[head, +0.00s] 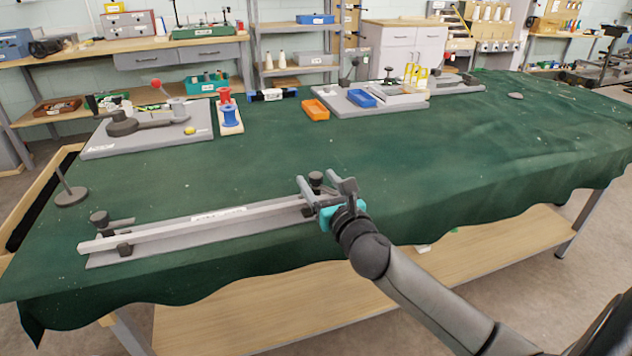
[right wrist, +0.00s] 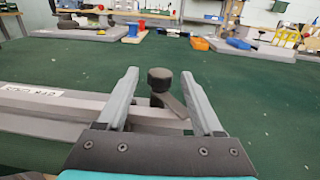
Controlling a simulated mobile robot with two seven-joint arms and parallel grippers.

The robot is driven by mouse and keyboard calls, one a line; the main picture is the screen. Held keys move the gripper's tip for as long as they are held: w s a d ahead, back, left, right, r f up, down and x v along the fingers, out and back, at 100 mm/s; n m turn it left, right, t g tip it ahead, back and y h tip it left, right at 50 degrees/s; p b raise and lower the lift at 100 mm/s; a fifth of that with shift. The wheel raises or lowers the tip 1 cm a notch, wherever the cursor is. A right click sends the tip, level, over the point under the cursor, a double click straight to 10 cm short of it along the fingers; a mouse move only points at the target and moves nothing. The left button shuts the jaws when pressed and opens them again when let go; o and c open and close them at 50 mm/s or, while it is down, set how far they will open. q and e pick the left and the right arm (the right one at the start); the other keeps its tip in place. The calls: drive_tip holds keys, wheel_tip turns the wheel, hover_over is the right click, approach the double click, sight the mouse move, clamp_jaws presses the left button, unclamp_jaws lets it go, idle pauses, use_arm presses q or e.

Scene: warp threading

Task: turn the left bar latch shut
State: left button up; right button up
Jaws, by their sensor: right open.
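A pale bar (head: 190,228) lies along a long grey base plate (head: 170,247) near the table's front edge. The left bar latch (head: 99,218) has a dark round knob and a short grey lever pointing right, at the bar's left end. The right bar latch (head: 316,178) is at the other end; its knob (right wrist: 160,79) and slanted dark lever show in the right wrist view. My right gripper (head: 325,186) is open at this right latch, and in the right wrist view its fingers (right wrist: 158,78) stand either side of the knob. My left gripper is out of view.
A dark stand with a thin post (head: 71,196) stands behind the bar's left end. A grey board with a crank (head: 150,128), spools (head: 229,114), an orange tray (head: 315,110) and another board (head: 345,105) stand farther back. The green table (head: 270,155) between is clear.

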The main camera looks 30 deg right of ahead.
drive_tip(key=shift+w+d, duration=0.15)
drive_tip(key=shift+w, duration=0.7)
clamp_jaws()
